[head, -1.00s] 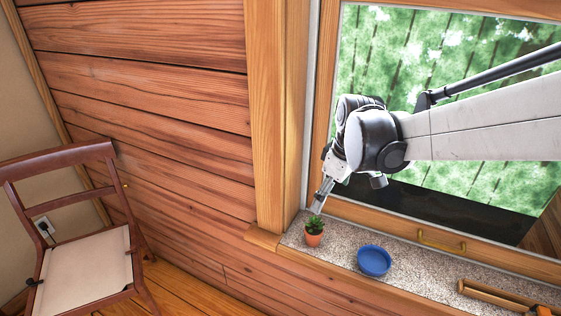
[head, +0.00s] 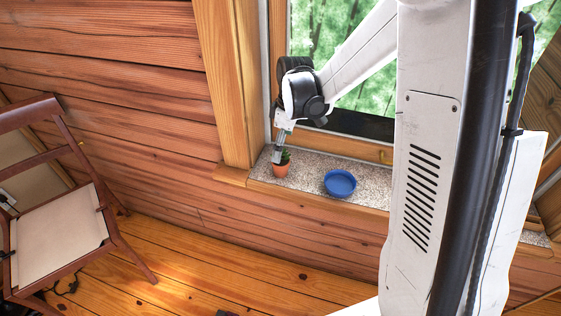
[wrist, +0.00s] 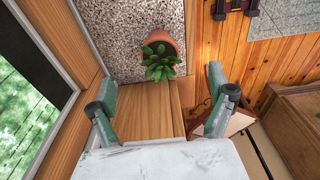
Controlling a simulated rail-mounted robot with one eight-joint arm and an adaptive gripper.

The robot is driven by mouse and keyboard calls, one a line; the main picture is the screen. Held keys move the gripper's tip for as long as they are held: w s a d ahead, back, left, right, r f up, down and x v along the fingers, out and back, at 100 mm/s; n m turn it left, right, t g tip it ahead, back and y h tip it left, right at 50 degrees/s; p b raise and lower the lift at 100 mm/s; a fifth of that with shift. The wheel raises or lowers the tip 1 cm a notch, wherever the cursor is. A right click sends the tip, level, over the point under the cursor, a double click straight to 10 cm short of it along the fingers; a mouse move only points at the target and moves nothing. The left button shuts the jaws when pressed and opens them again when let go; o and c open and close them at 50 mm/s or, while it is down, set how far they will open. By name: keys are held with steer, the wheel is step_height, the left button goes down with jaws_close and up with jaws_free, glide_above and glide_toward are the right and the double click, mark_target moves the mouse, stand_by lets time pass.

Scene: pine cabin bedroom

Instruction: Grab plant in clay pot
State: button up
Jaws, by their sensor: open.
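A small green plant in an orange clay pot (head: 281,169) stands upright at the left end of the speckled window sill (head: 310,176) in the head view. In the wrist view the plant (wrist: 159,66) is seen from above, with the clay pot's rim (wrist: 168,40) showing behind its leaves. My gripper (head: 279,153) is just above the plant, pointing down, and partly covers it in the head view. In the wrist view my gripper (wrist: 163,98) is open, its two fingers well apart, with the plant ahead of and between them and nothing held.
A blue bowl (head: 340,184) sits on the sill to the right of the pot. A wooden window post (head: 235,90) rises close on the left. A wooden chair (head: 62,215) stands on the floor at the left. The sill between pot and bowl is clear.

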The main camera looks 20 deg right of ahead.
mark_target(280, 170)
steer(key=shift+w+a+f+b, duration=0.1)
steer(key=shift+a+f+b, duration=0.1)
steer(key=shift+f, duration=0.9)
steer(key=shift+w+a+f+b, duration=0.1)
steer(key=shift+f+b, duration=0.15)
steer(key=shift+f, duration=0.85)
steer(key=shift+a+f+b, duration=0.1)
steer(key=shift+f+b, duration=0.1)
steer(key=shift+f, duration=0.9)
steer(key=shift+r, duration=0.1)
steer(key=c, duration=1.5)
steer(key=shift+r, duration=0.1)
